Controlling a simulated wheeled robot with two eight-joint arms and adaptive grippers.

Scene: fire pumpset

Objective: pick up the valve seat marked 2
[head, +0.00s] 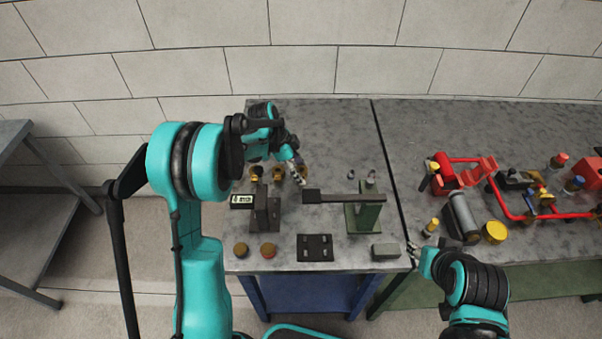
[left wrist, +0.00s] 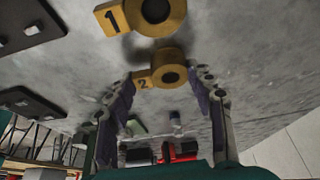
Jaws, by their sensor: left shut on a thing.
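The valve seat marked 2 (left wrist: 172,76) is a yellow-brass ring with a dark bore and a flat numbered tab. It sits between the fingertips of my left gripper (left wrist: 166,76) in the left wrist view, and the gripper is shut on it. I cannot tell whether it is clear of the bench. In the head view my left gripper (head: 298,174) is at the row of brass parts and partly hides the seat. The valve seat marked 1 (left wrist: 177,12) lies just beyond it. My right gripper (head: 413,251) is low at the bench's front right; its jaws are too small to read.
Red pump piping (head: 520,205) fills the right bench.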

